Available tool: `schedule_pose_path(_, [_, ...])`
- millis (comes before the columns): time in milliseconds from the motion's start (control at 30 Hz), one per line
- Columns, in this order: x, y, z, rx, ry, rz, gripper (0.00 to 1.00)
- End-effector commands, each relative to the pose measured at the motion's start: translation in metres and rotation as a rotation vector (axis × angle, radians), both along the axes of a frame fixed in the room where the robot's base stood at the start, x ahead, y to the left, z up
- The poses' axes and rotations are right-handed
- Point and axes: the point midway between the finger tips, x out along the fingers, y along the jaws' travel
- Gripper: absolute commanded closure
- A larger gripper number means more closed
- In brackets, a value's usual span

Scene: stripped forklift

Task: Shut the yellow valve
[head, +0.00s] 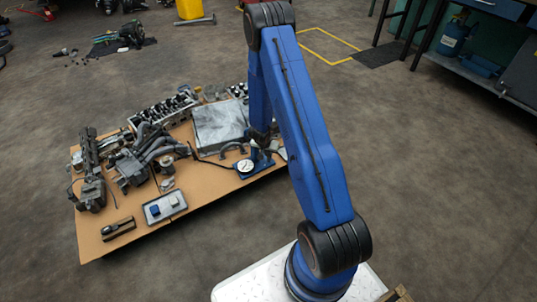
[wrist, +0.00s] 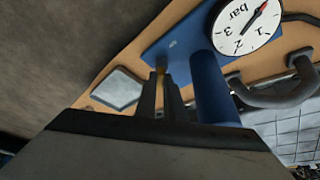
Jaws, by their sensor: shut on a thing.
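In the wrist view the yellow valve (wrist: 161,72) shows only as a small yellow strip between my fingertips; the rest is hidden by the fingers. My gripper (wrist: 164,88) is shut on it. Right beside the fingers stands a blue post (wrist: 209,80) on a blue base plate (wrist: 172,44). A round white gauge marked "bar", with a red needle (wrist: 243,27), is next to the post. In the head view the gauge (head: 245,166) and blue stand (head: 263,160) are at the board's right edge; my arm hides the valve there.
The brown board (head: 215,190) carries engine parts, a grey metal cover (head: 219,124), curved pipes (head: 160,150) and a small tray (head: 165,207) with a blue and a white piece. A black tool (head: 119,229) lies at its front. Open floor lies around the board.

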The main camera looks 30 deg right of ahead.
Motion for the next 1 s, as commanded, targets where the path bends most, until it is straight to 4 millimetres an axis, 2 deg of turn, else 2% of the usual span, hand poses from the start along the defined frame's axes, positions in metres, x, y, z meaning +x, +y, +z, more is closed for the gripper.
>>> schedule_pose_path(600, [0.0003, 0.0004, 0.0001, 0.000, 0.000, -0.034, 1.00])
schedule_pose_path(700, [0.0004, 0.0004, 0.0001, 0.000, -0.001, -0.033, 0.73])
schedule_pose_path(1000, [0.0002, 0.0003, 0.0005, 0.000, -0.001, -0.033, 0.73])
